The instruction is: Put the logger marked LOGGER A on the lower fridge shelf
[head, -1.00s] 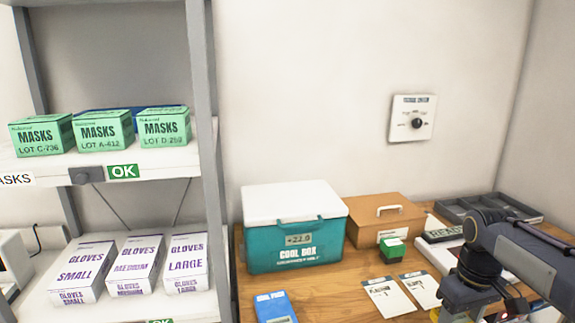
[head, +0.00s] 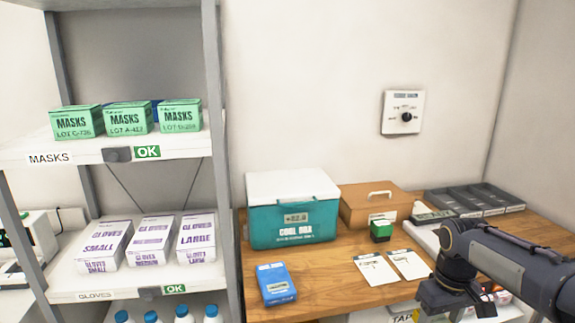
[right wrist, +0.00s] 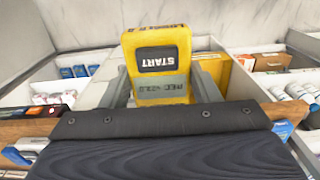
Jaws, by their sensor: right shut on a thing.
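A yellow logger (right wrist: 157,55) is in the right wrist view, with a dark START panel and a small REC display. Lettering on its top edge reads LOGGER, upside down, but I cannot make out its letter. My right gripper (right wrist: 161,84) is shut on the logger, one finger on each side. In the head view my right arm reaches in from the right over the desk, and the logger cannot be made out there. My left gripper is not in view. No fridge or fridge shelf can be made out.
A teal cool box (head: 293,222), a brown case (head: 376,203), a blue pack (head: 275,284) and two cards (head: 376,269) lie on the wooden desk (head: 335,290). A grey tray (head: 475,200) is at the back right. Shelves (head: 130,285) with glove and mask boxes stand left.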

